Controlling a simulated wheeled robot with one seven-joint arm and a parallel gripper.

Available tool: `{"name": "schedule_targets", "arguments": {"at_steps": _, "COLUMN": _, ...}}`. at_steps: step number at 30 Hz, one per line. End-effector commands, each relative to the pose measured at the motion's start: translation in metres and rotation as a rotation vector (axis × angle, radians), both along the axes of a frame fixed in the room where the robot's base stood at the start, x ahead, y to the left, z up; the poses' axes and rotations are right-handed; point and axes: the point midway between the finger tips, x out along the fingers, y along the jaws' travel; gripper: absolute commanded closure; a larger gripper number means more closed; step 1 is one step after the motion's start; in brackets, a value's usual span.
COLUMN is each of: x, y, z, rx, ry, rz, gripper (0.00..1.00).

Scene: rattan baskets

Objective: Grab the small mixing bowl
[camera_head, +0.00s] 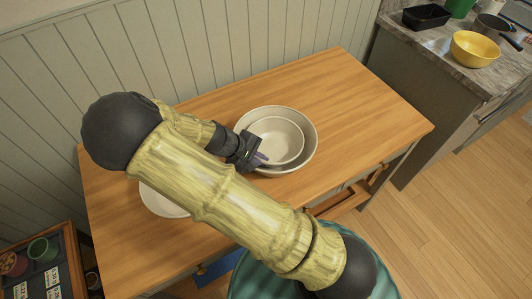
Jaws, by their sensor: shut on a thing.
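The small mixing bowl (281,137) is pale cream and round, and sits nested inside a larger pale bowl (310,141) on the wooden table. My gripper (261,158) is at the left side of the small bowl, its dark fingers shut at the bowl's near-left rim. The fingers' exact contact is partly hidden by the gripper itself. I cannot tell whether the small bowl is raised off the larger one.
The wooden table (350,95) is clear behind and right of the bowls. A white plate (157,203) lies partly under my arm. A counter at right holds a yellow bowl (475,49), a black tray (427,17) and a pan (490,25). A panelled wall stands behind.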

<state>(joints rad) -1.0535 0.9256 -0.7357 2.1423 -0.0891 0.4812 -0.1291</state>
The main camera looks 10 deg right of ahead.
Motion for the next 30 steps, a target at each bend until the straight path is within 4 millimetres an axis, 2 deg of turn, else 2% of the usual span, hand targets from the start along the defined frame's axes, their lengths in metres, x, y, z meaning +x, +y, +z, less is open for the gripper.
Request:
{"name": "schedule_targets", "arguments": {"at_steps": 7, "x": 0.001, "y": 0.000, "z": 0.023, "rx": 0.003, "ry": -0.003, "rz": -0.001, "gripper": 1.00}}
{"name": "schedule_targets", "arguments": {"at_steps": 19, "x": 0.001, "y": 0.001, "z": 0.088, "rx": 0.003, "ry": -0.002, "rz": 0.001, "gripper": 1.00}}
{"name": "schedule_targets", "arguments": {"at_steps": 24, "x": 0.000, "y": 0.000, "z": 0.099, "rx": 0.000, "ry": -0.001, "rz": -0.001, "gripper": 1.00}}
{"name": "schedule_targets", "arguments": {"at_steps": 30, "x": 0.000, "y": 0.000, "z": 0.099, "rx": 0.000, "ry": -0.001, "rz": -0.001, "gripper": 1.00}}
